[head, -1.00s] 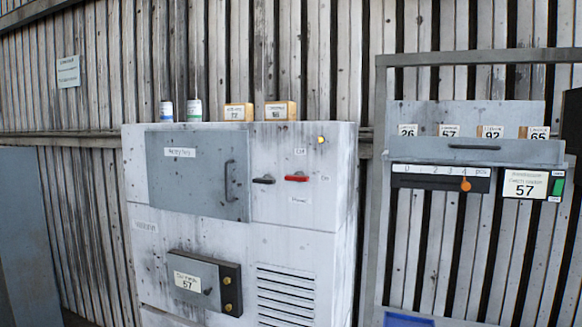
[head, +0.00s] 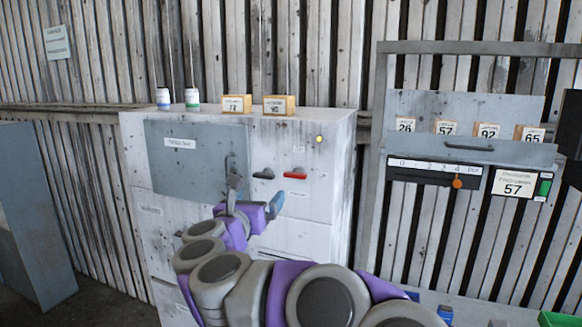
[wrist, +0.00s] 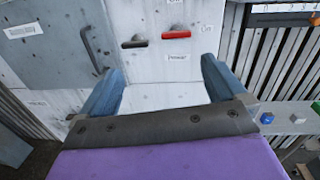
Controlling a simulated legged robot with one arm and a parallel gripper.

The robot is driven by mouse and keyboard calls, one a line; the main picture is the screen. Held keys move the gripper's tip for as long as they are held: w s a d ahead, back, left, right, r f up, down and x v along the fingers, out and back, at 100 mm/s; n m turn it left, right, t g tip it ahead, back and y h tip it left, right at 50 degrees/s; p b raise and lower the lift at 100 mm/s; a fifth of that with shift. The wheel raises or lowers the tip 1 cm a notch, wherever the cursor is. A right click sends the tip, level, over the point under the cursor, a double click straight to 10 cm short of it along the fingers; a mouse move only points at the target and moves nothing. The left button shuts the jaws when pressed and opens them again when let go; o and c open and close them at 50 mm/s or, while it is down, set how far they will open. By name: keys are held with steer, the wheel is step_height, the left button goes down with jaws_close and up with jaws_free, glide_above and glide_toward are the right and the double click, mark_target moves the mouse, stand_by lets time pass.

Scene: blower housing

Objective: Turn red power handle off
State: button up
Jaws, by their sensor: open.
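The red power handle (head: 295,174) sits on the upper right front of the white cabinet (head: 300,240), lying nearly level. It also shows in the wrist view (wrist: 175,34), with a "Power" label below it. A black handle (head: 263,174) is just to its left. My gripper (head: 255,190) is in front of the cabinet, below and left of the red handle in the head view. In the wrist view, its blue fingers (wrist: 160,76) are spread wide and empty, with the red handle beyond and above the gap. Neither finger appears to touch it.
A grey door (head: 180,158) with an upright pull handle is left of the black handle. Small boxes and bottles stand on the cabinet top (head: 210,113). A grey frame with a scale panel (head: 440,172) stands to the right.

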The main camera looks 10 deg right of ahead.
steer(key=d+m+g+h, duration=0.1)
steer(key=m+h, duration=0.1)
steer(key=p, duration=0.3)
glide_toward(293, 176)
steer(key=x, duration=0.8)
steer(key=shift+w+d, duration=0.15)
steer(key=shift+w, duration=0.15)
steer(key=shift+r, duration=0.1)
steer(key=c, duration=1.1)
